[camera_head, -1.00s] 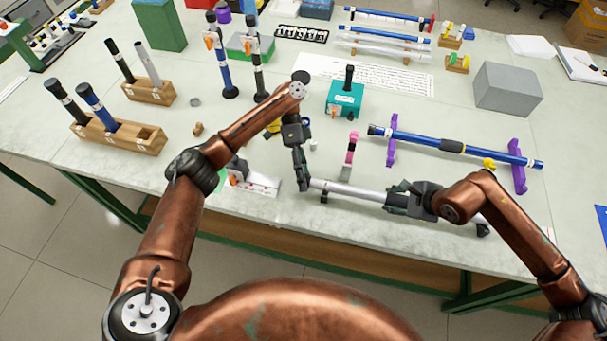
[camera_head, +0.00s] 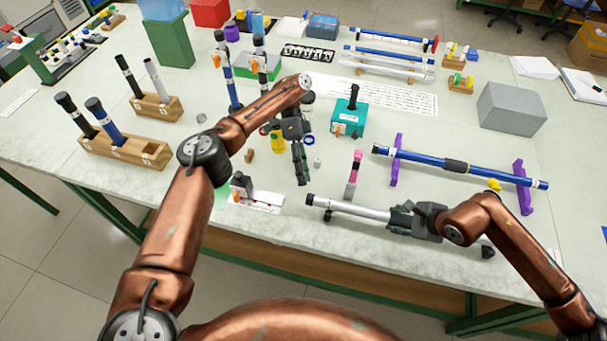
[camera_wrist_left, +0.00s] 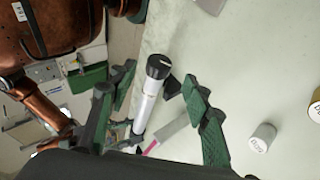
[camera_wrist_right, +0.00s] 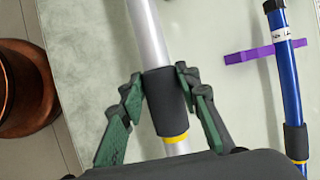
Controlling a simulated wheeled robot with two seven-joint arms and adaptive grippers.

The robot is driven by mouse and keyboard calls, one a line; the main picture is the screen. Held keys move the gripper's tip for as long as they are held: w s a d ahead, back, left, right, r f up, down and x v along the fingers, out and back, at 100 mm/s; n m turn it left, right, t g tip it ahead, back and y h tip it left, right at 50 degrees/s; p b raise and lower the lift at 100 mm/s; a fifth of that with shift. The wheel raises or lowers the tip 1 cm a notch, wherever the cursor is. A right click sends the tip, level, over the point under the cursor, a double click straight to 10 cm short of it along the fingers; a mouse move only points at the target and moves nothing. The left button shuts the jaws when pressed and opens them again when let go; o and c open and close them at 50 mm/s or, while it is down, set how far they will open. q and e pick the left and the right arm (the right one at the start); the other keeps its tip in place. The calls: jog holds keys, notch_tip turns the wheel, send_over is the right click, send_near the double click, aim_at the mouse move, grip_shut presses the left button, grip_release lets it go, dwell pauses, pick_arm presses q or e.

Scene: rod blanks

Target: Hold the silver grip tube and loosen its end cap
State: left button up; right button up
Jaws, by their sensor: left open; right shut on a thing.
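The silver grip tube (camera_head: 360,210) lies level near the table's front edge, with a black end cap (camera_head: 309,200) on its left end. My right gripper (camera_head: 400,217) is shut on the tube's black sleeve; the right wrist view shows the fingers on both sides of this sleeve (camera_wrist_right: 165,92), above a yellow band. My left gripper (camera_head: 302,182) is open and empty, just behind and above the capped end. In the left wrist view the end cap (camera_wrist_left: 158,66) appears between the spread fingers (camera_wrist_left: 160,80), apart from them.
A blue tube (camera_head: 420,160) rests on purple stands behind the silver tube. A pink-topped post (camera_head: 354,172) stands close behind it. A teal box (camera_head: 348,118), a small white cylinder (camera_wrist_left: 262,137) and a white card with a small device (camera_head: 255,200) are nearby.

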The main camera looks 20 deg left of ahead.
pick_arm(q)
jog(key=shift+f+b, duration=0.5)
jog(key=shift+f, duration=0.2)
pick_arm(e)
jog(key=shift+f, duration=0.65)
jog(key=o, duration=1.3)
